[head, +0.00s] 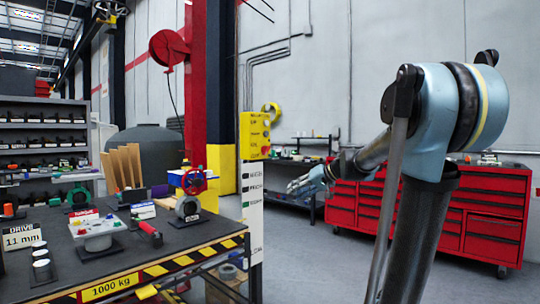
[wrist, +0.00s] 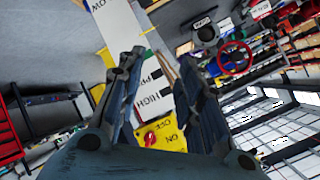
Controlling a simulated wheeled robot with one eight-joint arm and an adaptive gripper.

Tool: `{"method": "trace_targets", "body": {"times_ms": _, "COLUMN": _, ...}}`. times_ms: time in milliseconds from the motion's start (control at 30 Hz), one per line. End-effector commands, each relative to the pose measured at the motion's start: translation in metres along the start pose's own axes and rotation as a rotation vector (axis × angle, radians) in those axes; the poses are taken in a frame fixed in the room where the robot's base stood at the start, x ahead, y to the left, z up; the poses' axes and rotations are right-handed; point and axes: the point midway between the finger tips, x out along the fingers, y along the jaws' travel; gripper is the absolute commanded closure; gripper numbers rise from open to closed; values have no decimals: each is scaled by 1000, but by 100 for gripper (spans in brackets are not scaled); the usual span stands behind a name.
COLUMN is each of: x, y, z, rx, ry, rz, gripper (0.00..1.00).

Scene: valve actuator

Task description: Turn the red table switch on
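A yellow panel (head: 254,128) with a small red knob (head: 265,151) tops the white post beside the table. In the wrist view the yellow panel (wrist: 172,143) carries a red switch (wrist: 150,138) with ON and OFF lettering; its exact setting is unclear. My gripper (head: 300,184) is ahead at the end of my arm, right of the post in the head view. In the wrist view my gripper (wrist: 152,60) has its fingers apart, with nothing held between them.
Red drawer cabinets (head: 495,210) stand at the right. Grey floor (head: 300,265) is open between table and cabinets.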

Motion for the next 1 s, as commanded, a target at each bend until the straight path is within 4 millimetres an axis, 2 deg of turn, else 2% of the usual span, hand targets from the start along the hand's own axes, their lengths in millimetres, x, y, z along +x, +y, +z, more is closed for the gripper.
{"method": "trace_targets", "body": {"times_ms": 33, "x": 6, "y": -2, "z": -27, "rx": 0, "ry": 34, "rz": -32, "gripper": 67}}
{"method": "trace_targets", "body": {"times_ms": 300, "x": 30, "y": -6, "z": -155, "rx": 5, "ry": 234, "rz": -191, "gripper": 67}}
{"method": "trace_targets", "body": {"times_ms": 400, "x": 36, "y": -2, "z": -196, "rx": 12, "ry": 306, "rz": -237, "gripper": 67}}
{"method": "trace_targets", "body": {"times_ms": 500, "x": 42, "y": 3, "z": -230, "rx": 20, "ry": 367, "rz": -273, "gripper": 67}}
{"method": "trace_targets", "body": {"times_ms": 600, "x": 45, "y": 8, "z": -254, "rx": 27, "ry": 412, "rz": -297, "gripper": 67}}
{"method": "trace_targets", "body": {"times_ms": 700, "x": 47, "y": 11, "z": -268, "rx": 32, "ry": 441, "rz": -312, "gripper": 67}}
{"method": "trace_targets", "body": {"times_ms": 867, "x": 51, "y": 11, "z": -277, "rx": 35, "ry": 456, "rz": -321, "gripper": 67}}
{"method": "trace_targets", "body": {"times_ms": 1000, "x": 64, "y": 7, "z": -284, "rx": 35, "ry": 456, "rz": -321, "gripper": 67}}
